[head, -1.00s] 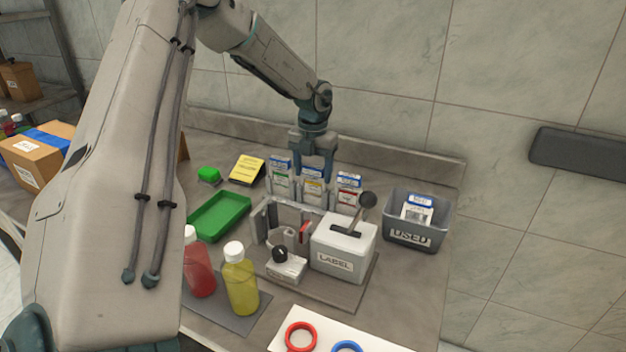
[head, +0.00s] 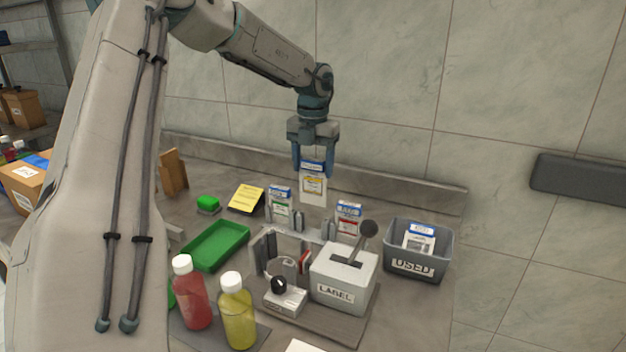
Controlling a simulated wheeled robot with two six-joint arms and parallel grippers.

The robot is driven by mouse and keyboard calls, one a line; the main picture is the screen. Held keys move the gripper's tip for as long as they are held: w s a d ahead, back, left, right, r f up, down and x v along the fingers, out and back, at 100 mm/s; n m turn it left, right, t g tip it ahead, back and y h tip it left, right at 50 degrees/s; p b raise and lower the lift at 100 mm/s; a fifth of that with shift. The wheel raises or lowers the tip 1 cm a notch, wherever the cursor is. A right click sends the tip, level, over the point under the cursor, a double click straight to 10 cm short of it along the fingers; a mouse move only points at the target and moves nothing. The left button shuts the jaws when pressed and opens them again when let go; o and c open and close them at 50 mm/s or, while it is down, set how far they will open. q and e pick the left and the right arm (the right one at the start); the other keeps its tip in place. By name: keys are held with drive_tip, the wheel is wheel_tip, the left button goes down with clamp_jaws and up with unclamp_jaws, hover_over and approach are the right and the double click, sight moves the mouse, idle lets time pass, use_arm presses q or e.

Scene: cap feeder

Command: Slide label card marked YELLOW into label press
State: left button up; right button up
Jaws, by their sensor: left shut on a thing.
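My left gripper (head: 313,163) is shut on the yellow-marked label card (head: 313,186). It holds the card upright above the card rack (head: 299,222), between a green-marked card (head: 280,204) and a red-marked card (head: 347,219) that stand in the rack. The label press (head: 340,283) is a pale box with the word LABEL on its front and a black-knobbed lever (head: 361,241) on top. It stands in front of the rack, to the right. My right gripper is not in view.
A grey USED bin (head: 414,267) holding a card (head: 420,238) stands right of the press. Red (head: 191,295) and yellow (head: 237,312) bottles stand at the front left. A green tray (head: 216,246), a green block (head: 208,203) and a yellow note (head: 246,198) lie left of the rack.

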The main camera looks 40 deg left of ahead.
use_arm(q)
drive_tip(key=shift+s+d+r+n, duration=0.1)
drive_tip(key=shift+s+r+n, duration=0.1)
drive_tip(key=shift+r+n, duration=0.1)
drive_tip(key=s+d+r+n+p, duration=0.2)
drive_tip(key=s+d+n+p, duration=0.2)
drive_tip(key=s+n, duration=0.4)
drive_tip(key=s+d+r+n+p, duration=0.2)
drive_tip(key=s+d+n+p, duration=0.25)
drive_tip(key=n, duration=0.45)
drive_tip(key=f, duration=0.2)
drive_tip(key=s+f+b, duration=0.1)
drive_tip(key=f, duration=0.1)
drive_tip(key=shift+a+f, duration=0.1)
drive_tip(key=shift+f, duration=0.15)
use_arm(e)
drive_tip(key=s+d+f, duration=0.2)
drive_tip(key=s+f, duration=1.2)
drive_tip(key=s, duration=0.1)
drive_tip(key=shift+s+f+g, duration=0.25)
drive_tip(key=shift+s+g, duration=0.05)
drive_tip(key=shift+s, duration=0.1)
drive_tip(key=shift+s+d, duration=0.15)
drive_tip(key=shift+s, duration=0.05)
use_arm(q)
drive_tip(key=shift+f+b, duration=1.25)
drive_tip(key=shift+b, duration=0.5)
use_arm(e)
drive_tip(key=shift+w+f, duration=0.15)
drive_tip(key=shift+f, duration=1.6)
